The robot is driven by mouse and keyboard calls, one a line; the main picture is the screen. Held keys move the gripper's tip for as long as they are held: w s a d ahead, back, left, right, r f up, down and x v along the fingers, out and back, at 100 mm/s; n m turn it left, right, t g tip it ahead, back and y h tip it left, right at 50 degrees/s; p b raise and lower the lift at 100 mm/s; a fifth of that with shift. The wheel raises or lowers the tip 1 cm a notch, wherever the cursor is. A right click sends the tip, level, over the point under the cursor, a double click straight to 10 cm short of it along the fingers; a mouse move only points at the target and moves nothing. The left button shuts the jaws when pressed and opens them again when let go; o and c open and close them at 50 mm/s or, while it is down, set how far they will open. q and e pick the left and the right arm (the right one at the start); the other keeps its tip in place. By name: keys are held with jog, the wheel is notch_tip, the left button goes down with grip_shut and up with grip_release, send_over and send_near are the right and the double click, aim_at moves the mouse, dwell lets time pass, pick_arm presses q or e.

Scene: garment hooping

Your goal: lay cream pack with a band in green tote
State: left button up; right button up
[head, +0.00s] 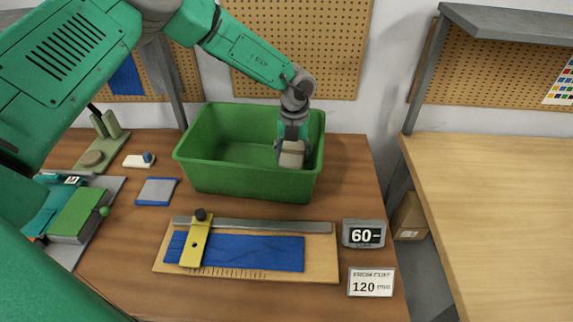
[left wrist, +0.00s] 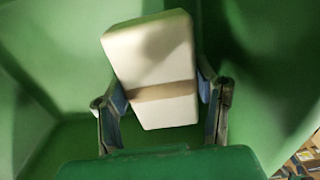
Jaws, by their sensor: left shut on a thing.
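The cream pack with a tan band (left wrist: 150,60) is between the fingers of my left gripper (left wrist: 160,105) in the left wrist view. My left gripper is shut on it, and the pack sits slightly tilted in that picture. In the head view the left gripper (head: 291,145) reaches down into the right part of the green tote (head: 245,181). The cream pack (head: 291,156) hangs below the fingers there, inside the tote walls. Whether the pack touches the tote floor I cannot tell. My right gripper is not in view.
In front of the tote lies a board with blue cloth (head: 270,252) and a yellow slider (head: 196,240). A display reading 60 (head: 363,234) and a 120 card (head: 371,282) stand at right. A blue-grey pad (head: 156,191) lies left. The tote's left part looks empty.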

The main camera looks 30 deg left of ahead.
aim_at(290, 150)
pick_arm(q)
jog(key=shift+d+f, duration=0.1)
jog(key=shift+f, duration=0.55)
jog(key=f, duration=0.1)
jog(key=a+f, duration=0.1)
jog(key=f, duration=0.1)
jog(key=shift+a+f, duration=0.1)
jog(key=shift+a, duration=0.05)
jog(key=shift+a+f, duration=0.1)
jog(key=shift+a, duration=0.1)
jog(key=o, duration=1.1)
jog(key=shift+d, duration=0.15)
jog(key=shift+o, duration=0.2)
jog(key=shift+d+r, duration=0.2)
jog(key=shift+d, duration=0.3)
jog(key=shift+r, duration=0.25)
jog(key=r, duration=1)
jog(key=shift+a+r, duration=0.1)
jog(key=shift+a, duration=0.25)
jog(key=shift+d+r, duration=0.3)
jog(key=shift+r, duration=0.35)
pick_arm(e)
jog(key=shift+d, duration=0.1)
pick_arm(q)
jog(key=shift+a+f, duration=0.1)
jog(key=shift+a, duration=0.25)
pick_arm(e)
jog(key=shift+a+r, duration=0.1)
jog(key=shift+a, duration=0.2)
